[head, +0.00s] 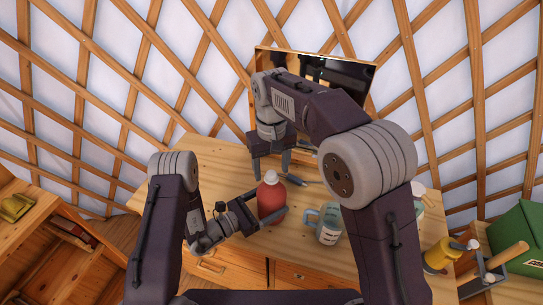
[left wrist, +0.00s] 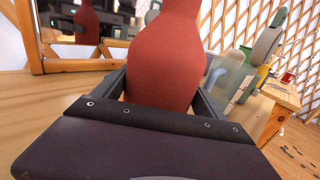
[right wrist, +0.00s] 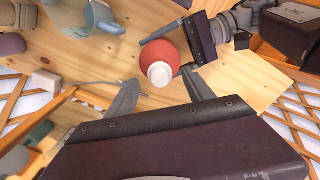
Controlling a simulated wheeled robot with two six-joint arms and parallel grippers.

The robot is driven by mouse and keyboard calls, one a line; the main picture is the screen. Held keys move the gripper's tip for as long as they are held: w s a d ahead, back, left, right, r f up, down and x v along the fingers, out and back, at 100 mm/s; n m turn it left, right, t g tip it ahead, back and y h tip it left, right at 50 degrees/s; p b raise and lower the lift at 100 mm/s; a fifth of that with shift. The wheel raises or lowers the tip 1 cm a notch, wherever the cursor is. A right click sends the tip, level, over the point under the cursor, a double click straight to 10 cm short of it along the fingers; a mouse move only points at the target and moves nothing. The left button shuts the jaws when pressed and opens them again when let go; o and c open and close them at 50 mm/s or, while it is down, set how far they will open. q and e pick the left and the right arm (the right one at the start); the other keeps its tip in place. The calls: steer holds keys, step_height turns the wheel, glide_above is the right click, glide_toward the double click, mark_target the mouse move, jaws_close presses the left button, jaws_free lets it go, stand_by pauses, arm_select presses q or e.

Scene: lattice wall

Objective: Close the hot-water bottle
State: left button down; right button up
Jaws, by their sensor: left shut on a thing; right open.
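The red hot-water bottle (head: 270,203) stands upright near the front of the wooden table. It has a white round top (right wrist: 160,74); I cannot tell whether this is a fitted cap. My left gripper (head: 262,212) is shut on the bottle's body from the left. The left wrist view shows the red body (left wrist: 165,65) between its jaws, the top out of frame. My right gripper (head: 271,163) is open and empty, pointing down above and behind the bottle. In the right wrist view its fingers (right wrist: 160,88) are spread, with the bottle beyond their tips.
A light-blue mug (head: 328,224) stands right of the bottle. A wood-framed mirror (head: 315,65) stands at the back. A yellow container (head: 440,255) and a green box (head: 520,240) are at the far right. The table's left part (head: 200,160) is clear.

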mark_target(259, 204)
step_height(259, 204, up, 10)
steer(key=shift+r, duration=0.2)
arm_select(q)
jaws_free()
stand_by(0.5)
steer(key=shift+s+a+r+p, duration=0.35)
steer(key=shift+s+a, duration=0.1)
steer(key=shift+a, duration=0.25)
steer(key=shift+s+a+r+p, duration=0.35)
steer(key=shift+s+a, duration=0.15)
steer(key=shift+a, duration=0.2)
steer(key=shift+s+a+r+p, duration=0.35)
steer(key=shift+s+a, duration=0.1)
steer(key=shift+a, duration=0.25)
arm_select(e)
step_height(259, 204, up, 2)
